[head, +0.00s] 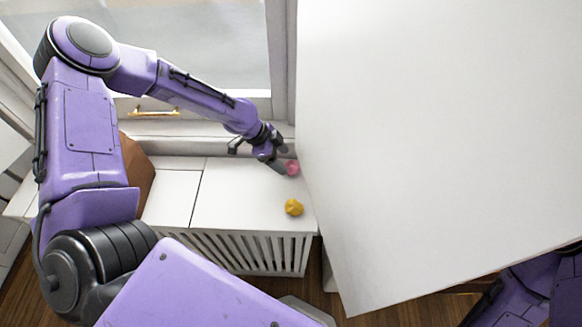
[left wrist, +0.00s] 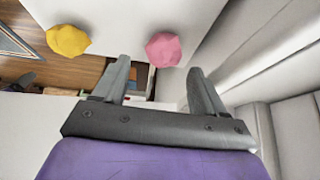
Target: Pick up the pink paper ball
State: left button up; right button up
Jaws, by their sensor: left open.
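The pink paper ball (head: 292,168) lies on the white slatted cabinet top below the window, near its right end. In the left wrist view the pink ball (left wrist: 163,50) shows between and beyond the two fingertips, with a gap on each side. My left gripper (head: 282,163) is right beside the ball in the head view. In the left wrist view my left gripper (left wrist: 160,75) is open and empty, its fingers spread apart. My right gripper is not in view; only purple parts of my right arm show at the lower right.
A yellow paper ball (head: 294,207) lies on the cabinet top (head: 235,190), nearer than the pink one. A large white panel (head: 430,130) stands close on the right. The window (head: 200,45) with a brass handle (head: 154,113) is behind. The cabinet top left of the balls is bare.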

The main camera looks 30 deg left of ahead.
aim_at(288, 164)
pick_arm(q)
jog(key=p+x, duration=0.1)
jog(key=x, duration=0.4)
jog(key=shift+w+a+f, duration=0.15)
jog(key=shift+w+f, duration=0.05)
jog(key=c, duration=0.7)
jog(key=shift+c, duration=0.2)
jog(key=shift+r, duration=0.1)
